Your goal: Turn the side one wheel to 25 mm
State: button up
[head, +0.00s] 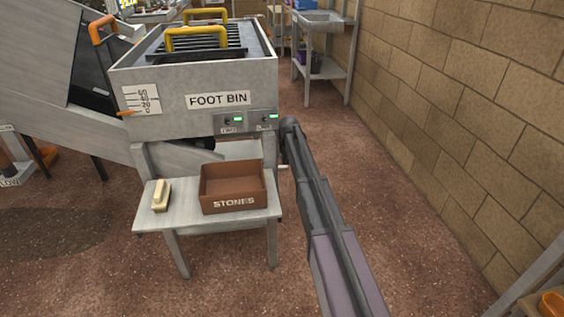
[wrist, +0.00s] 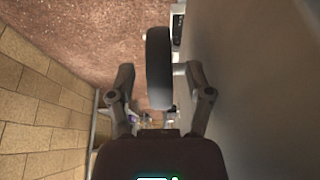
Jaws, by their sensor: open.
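A dark wheel (wrist: 158,50), seen nearly edge-on, stands out beside a large grey panel (wrist: 260,90) in the wrist view. My gripper (wrist: 158,72) is open, one finger on each side of the wheel. The left finger is clearly apart from it; the right finger is close, and I cannot tell whether it touches. In the head view the grey foot bin (head: 193,117) has two small green-lit displays, one at left (head: 238,119) and one at right (head: 274,116); their readings are too small to read. The wheel and my gripper are hidden there behind my arm and the bin.
A low bench (head: 177,217) in front of the bin holds a brown stones box (head: 233,204) and a pale yellow block (head: 161,195). A block wall (head: 465,110) runs along the right, with open floor before it.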

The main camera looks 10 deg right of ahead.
jog(key=shift+b+x, duration=1.4)
jog(key=shift+x, duration=0.45)
grip_shut()
jog(key=shift+a, duration=0.4)
jog(key=shift+s+d+f, duration=0.1)
jog(key=shift+d+f, duration=0.05)
jog(key=shift+d, duration=0.1)
